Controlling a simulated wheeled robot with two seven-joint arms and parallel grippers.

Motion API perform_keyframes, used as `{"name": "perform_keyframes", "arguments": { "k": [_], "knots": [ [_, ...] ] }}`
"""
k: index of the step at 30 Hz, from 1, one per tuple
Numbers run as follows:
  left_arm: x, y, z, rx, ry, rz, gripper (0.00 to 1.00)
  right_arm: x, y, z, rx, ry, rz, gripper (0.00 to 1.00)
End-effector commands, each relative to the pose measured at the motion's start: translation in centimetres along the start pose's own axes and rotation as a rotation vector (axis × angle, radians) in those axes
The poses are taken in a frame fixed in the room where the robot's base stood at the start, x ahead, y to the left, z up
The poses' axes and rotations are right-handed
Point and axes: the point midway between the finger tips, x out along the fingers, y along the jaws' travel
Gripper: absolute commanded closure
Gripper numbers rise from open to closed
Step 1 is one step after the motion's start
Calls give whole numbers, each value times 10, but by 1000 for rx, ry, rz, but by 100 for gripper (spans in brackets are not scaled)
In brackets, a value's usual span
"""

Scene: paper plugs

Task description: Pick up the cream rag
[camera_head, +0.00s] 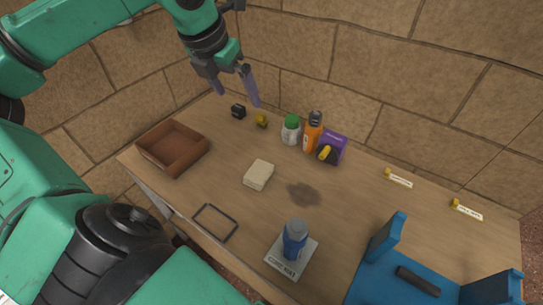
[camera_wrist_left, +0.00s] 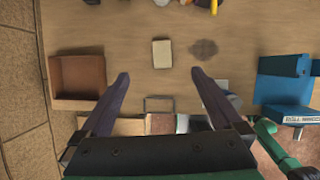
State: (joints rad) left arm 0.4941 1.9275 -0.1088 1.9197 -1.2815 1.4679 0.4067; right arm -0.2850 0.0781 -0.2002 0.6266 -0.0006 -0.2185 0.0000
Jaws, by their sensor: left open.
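The cream rag (camera_head: 259,175) is a small folded block lying on the wooden table, left of a dark stain (camera_head: 303,194). It also shows in the left wrist view (camera_wrist_left: 162,53), beyond and between my fingertips. My left gripper (camera_head: 236,87) is open and empty, high above the back left part of the table and apart from the rag. Its two purple-grey fingers show in the left wrist view (camera_wrist_left: 158,76). My right gripper does not show clearly in either view.
A brown open box (camera_head: 172,148) stands at the left edge. Several bottles and a purple box (camera_head: 331,145) stand at the back. Bare table surrounds the rag.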

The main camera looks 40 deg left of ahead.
Motion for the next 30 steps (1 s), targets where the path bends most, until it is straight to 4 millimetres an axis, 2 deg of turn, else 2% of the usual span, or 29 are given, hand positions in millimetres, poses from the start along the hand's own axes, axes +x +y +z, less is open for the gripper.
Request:
{"name": "perform_keyframes", "arguments": {
  "k": [1, 5, 12, 21, 24, 27, 30],
  "knots": [
    [17, 0, -7, 0, 0, -1, 0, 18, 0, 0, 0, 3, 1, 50],
    [39, 0, -16, 1, 0, -1, 0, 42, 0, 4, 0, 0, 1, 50],
    [90, -1, -37, 1, 0, -2, 0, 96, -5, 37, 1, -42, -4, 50],
    [177, -1, -73, 1, 0, -3, 0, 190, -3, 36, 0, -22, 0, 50],
    [184, -1, -76, 1, 0, -3, 0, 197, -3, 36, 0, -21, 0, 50],
    [191, -1, -74, 1, 2, -4, 0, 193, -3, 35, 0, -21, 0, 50],
    [213, -2, -74, 1, 6, -5, 0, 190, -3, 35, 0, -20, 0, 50]
  ]
}}
